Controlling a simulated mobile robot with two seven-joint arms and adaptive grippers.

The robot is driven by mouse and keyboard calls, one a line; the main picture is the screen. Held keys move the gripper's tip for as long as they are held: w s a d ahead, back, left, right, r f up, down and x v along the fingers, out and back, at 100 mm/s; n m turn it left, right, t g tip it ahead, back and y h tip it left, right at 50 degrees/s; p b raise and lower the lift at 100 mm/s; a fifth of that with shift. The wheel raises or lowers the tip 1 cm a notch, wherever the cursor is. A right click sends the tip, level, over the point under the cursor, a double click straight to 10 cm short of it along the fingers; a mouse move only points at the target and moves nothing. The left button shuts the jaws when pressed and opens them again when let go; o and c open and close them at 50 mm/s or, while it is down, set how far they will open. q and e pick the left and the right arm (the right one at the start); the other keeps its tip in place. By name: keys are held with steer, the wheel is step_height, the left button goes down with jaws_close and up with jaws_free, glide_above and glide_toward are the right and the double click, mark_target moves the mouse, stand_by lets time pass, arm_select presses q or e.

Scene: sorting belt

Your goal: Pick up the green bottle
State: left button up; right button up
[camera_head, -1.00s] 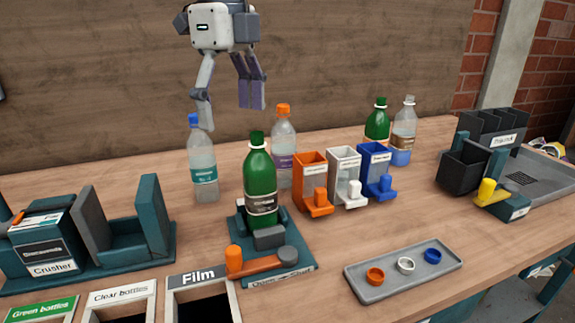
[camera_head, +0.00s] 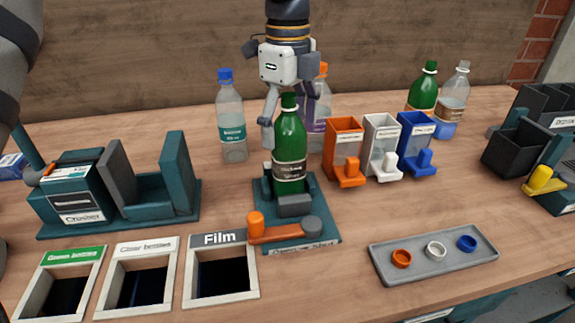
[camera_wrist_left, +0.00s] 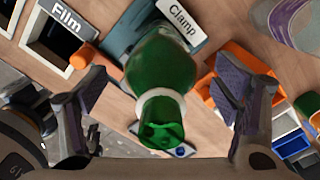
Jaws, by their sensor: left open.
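A green bottle (camera_head: 289,150) with a dark label and a white neck ring stands upright in the teal clamp fixture (camera_head: 325,212), with an orange lever in front. My left gripper (camera_head: 287,125) is above and around the bottle's top, one finger on each side. It is open. In the left wrist view the green bottle (camera_wrist_left: 160,75) lies between the two spread fingers, with a visible gap on each side. A second green bottle (camera_head: 423,92) stands at the back right, away from the gripper. My right gripper is not in view.
Clear bottles stand behind left (camera_head: 231,120) and behind right of the clamp. Orange (camera_head: 343,145), white (camera_head: 381,145) and blue (camera_head: 415,140) holders stand to the right. A grey tray (camera_head: 435,268) with caps lies in front. The crusher (camera_head: 75,195) and bin openings are at left.

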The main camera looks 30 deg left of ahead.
arm_select(q)
steer(key=c, duration=1.7)
